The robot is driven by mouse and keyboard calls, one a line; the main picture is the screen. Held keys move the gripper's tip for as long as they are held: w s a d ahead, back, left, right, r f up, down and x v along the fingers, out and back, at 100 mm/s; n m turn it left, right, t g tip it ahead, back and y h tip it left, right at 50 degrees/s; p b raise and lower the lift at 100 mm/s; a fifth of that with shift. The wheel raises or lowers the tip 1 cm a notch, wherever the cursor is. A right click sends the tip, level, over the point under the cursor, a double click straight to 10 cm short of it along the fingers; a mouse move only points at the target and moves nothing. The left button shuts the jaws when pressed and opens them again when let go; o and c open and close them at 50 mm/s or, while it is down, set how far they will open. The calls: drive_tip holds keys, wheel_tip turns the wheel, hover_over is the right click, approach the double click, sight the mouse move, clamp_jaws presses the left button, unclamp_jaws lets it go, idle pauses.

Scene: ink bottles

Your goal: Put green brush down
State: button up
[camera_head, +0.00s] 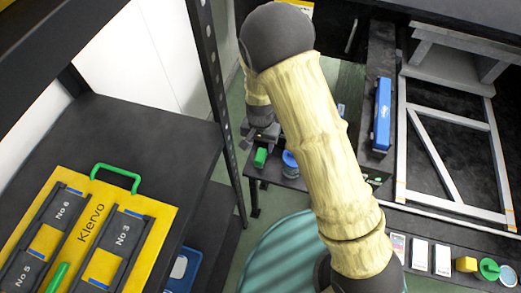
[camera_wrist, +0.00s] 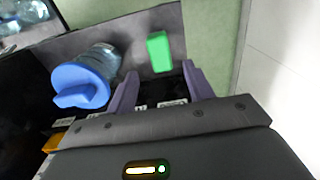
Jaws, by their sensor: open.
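A small green block-like piece, which looks like the green brush (camera_wrist: 159,52), lies on a grey surface just beyond my fingertips in the wrist view. It also shows as a green piece (camera_head: 260,157) below my gripper in the head view. My gripper (camera_wrist: 160,72) is open, its two purple-grey fingers apart with nothing held between them. The green piece appears in front of the gap and apart from both fingers. In the head view my gripper (camera_head: 262,136) is small and partly hidden by my arm. Any bristles are not visible.
A clear bottle with a blue cap (camera_wrist: 80,86) is close to my left finger in the wrist view. A yellow Klervo case (camera_head: 150,218) with a green handle sits on the dark shelf (camera_head: 135,130) at left. A blue box (camera_head: 382,115) stands right of my arm.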

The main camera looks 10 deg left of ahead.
sight(262, 155)
drive_tip(key=shift+r, duration=1.95)
drive_tip(key=d+r+t, duration=0.1)
drive_tip(key=d+r, duration=0.9)
drive_tip(key=d, duration=0.3)
drive_tip(key=s+d+r, duration=0.3)
drive_tip(key=d, duration=0.3)
drive_tip(key=s+d+r+t, duration=0.1)
drive_tip(key=s+d+r, duration=0.2)
drive_tip(key=d, duration=0.3)
drive_tip(key=shift+s+d+r+n+t, duration=0.3)
drive_tip(key=shift+s+d+r+n, duration=0.1)
drive_tip(key=shift+s, duration=0.15)
